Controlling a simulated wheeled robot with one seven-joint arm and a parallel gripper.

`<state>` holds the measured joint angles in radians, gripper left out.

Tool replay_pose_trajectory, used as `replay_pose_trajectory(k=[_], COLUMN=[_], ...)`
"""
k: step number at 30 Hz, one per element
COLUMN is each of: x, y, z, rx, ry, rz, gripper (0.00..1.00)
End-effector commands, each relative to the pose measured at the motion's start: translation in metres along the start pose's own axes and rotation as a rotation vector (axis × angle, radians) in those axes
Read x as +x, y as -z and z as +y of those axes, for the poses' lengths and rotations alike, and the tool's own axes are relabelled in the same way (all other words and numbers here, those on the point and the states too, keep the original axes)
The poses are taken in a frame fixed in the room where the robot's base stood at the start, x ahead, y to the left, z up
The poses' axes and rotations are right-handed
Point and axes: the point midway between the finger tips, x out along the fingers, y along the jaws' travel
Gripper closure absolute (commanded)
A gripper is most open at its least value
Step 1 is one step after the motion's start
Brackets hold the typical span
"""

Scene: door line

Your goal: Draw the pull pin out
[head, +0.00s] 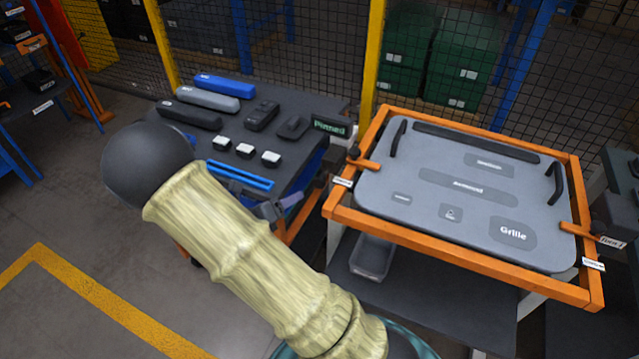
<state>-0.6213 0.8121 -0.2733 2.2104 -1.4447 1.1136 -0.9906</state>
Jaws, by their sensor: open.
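No pull pin can be told for certain. A small sign (331,126) reading "Pinned" stands at the right rear corner of the dark bench. Beside it, an orange frame (450,254) holds a grey panel (385,205) marked "Grille". An orange tab (365,164) with a dark knob (353,152) sits at the frame's left side. Another orange tab (580,228) sits at its right side. My arm crosses the lower middle, ending in a dark ball at left. My gripper cannot be made out, and the arm hides part of the bench's front.
The dark bench (185,140) carries a blue bar (225,86), grey and black bars, and several white-topped blocks (246,151). A grey bin (371,257) sits under the frame. Mesh fencing with a yellow post (373,60) stands behind. Floor at lower left is clear.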

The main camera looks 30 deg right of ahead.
Motion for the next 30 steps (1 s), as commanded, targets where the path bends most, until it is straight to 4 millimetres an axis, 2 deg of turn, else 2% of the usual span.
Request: replay_pose_trajectory(k=[3,18,24,30], x=[0.023,0.110,0.130,0.132], y=[0.001,0.001,0.000,0.000], z=[-0.001,-0.001,0.000,0.000], rx=[0.000,0.001,0.000,0.000], ry=[0.003,0.003,0.000,-0.001], rz=[0.004,0.003,0.001,0.001], gripper=[0.45,0.45,0.45,0.45])
